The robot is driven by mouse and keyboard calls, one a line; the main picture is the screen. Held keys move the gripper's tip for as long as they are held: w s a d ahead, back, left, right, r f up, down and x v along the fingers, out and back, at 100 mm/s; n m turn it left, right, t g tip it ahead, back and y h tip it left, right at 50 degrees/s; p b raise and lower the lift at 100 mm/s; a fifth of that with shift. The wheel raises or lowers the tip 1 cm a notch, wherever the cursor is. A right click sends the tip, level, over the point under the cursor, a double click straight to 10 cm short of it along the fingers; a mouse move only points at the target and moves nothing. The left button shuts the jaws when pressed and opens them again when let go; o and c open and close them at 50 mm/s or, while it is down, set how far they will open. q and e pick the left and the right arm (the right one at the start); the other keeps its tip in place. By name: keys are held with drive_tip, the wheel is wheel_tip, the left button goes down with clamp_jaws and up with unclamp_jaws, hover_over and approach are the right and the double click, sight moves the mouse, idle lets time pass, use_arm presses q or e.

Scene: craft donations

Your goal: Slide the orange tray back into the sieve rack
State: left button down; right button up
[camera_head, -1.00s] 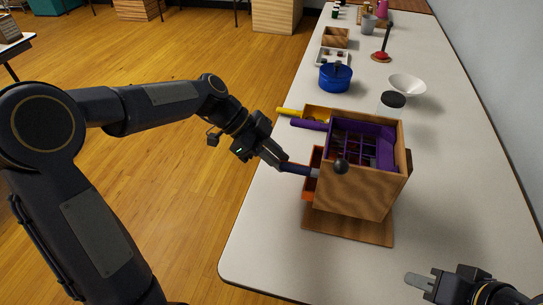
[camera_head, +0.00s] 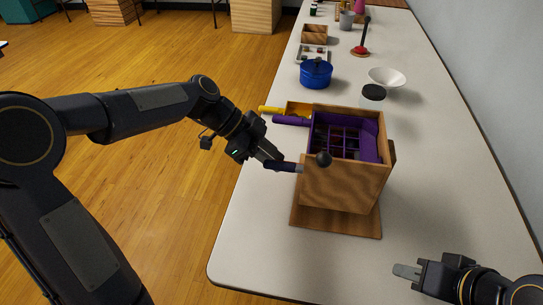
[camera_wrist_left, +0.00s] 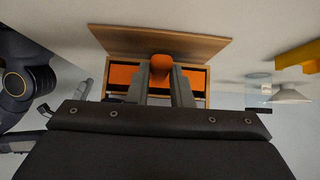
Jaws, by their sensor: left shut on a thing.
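The wooden sieve rack (camera_head: 345,188) stands on the table with its base board. The orange tray (camera_wrist_left: 120,77) shows in the left wrist view as an orange front in the rack's opening, with a rounded orange handle (camera_wrist_left: 160,66). My left gripper (camera_head: 299,168) is at the rack's left side; in the wrist view its two fingers (camera_wrist_left: 160,90) are shut around the orange handle. In the head view the orange tray is hidden by the rack and gripper. My right gripper (camera_head: 407,271) hangs at the lower right, away from the rack; its finger gap is not visible.
A dark knob (camera_head: 324,159) is near my left fingers. A blue pot (camera_head: 316,74) and white bowl (camera_head: 387,77) stand behind.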

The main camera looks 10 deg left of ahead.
use_arm(q)
drive_tip(key=shift+d+f+b, duration=0.1)
drive_tip(key=shift+f+b, duration=0.05)
drive_tip(key=shift+b, duration=0.15)
drive_tip(key=c, duration=1.2)
unclamp_jaws()
drive_tip(key=p+v, duration=0.1)
drive_tip(key=v, duration=0.7)
